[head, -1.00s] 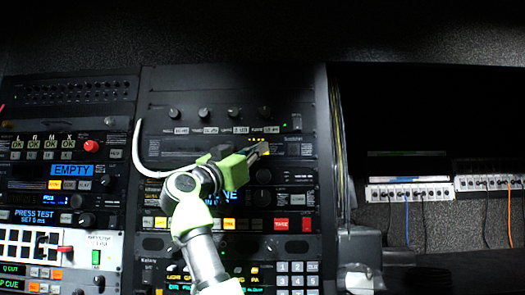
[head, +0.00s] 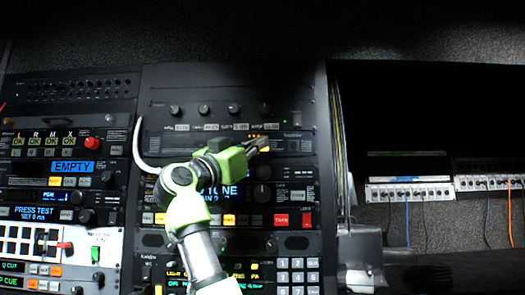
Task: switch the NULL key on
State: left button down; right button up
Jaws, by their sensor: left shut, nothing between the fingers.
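I cannot read a NULL label on any key at this size. The upper rack unit (head: 160,118) has a row of knobs, small label plates below them and a row of small amber lights. My left gripper (head: 264,143) is shut and empty, its fingertips in front of this unit's lower right part, by the amber lights. It hides part of the panel there, and I cannot tell if it touches. Below it, a unit with a blue TONE display (head: 229,191) is partly hidden by the gripper and arm. That unit has a key row with a red key (head: 281,220). My right gripper is not in view.
At left stands another rack with an EMPTY display (head: 73,167), lit keys and a red button (head: 91,143). A keypad (head: 298,270) sits low in the middle rack. A white cable (head: 138,150) loops left of my arm. Patch strips (head: 408,193) with cables are at right.

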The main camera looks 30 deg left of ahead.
pick_arm(q)
jog(key=s+d+b, duration=0.2)
jog(key=s, duration=0.1)
jog(key=shift+s, duration=0.2)
dwell(0.8)
